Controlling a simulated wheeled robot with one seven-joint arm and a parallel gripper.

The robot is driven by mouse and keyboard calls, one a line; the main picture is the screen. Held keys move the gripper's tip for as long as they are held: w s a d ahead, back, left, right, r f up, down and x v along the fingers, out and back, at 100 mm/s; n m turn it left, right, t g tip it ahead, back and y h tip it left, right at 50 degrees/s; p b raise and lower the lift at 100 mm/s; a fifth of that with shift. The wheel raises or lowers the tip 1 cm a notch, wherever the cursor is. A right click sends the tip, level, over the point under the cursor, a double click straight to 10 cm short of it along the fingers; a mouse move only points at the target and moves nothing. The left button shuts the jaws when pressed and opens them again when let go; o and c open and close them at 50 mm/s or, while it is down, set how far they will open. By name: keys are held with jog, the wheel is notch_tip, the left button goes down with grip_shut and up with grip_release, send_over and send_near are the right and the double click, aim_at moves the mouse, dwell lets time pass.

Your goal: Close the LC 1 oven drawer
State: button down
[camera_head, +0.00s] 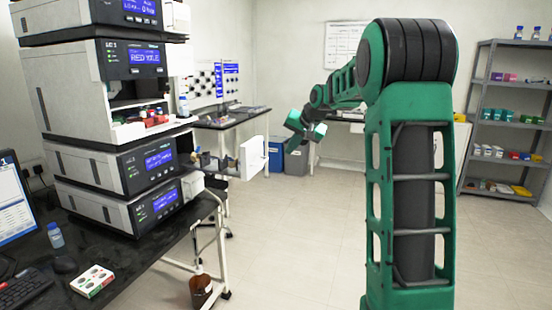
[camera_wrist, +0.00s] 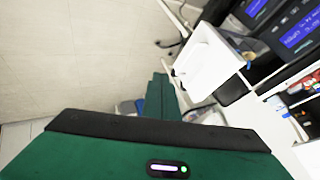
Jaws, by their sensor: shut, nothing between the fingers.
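The instrument stack has a module (camera_head: 130,60) marked LC 1 with a lit blue screen. A white drawer front (camera_head: 253,157) stands out to the right of the stack on a thin support, with a gap behind it, so the drawer appears open. I cannot read an LC 1 mark on it. It also shows in the wrist view (camera_wrist: 207,60), right of the fingers. My gripper (camera_head: 313,138) is in the air, to the right of the drawer front and apart from it. In the wrist view its green fingers (camera_wrist: 160,96) are together and empty.
The black bench (camera_head: 150,258) holds the stack, a monitor (camera_head: 12,205), a bottle (camera_head: 55,235) and a small box (camera_head: 92,281). A brown bottle (camera_head: 201,290) hangs or stands below the bench edge. Shelves (camera_head: 510,125) stand at the right. The floor (camera_head: 285,230) is clear.

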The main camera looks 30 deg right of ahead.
jog(key=w+a+f, duration=0.2)
jog(key=w+f, duration=0.4)
jog(key=w, duration=0.3)
jog(key=shift+a+f, duration=0.3)
jog(key=shift+a, duration=0.1)
jog(key=shift+w, duration=0.15)
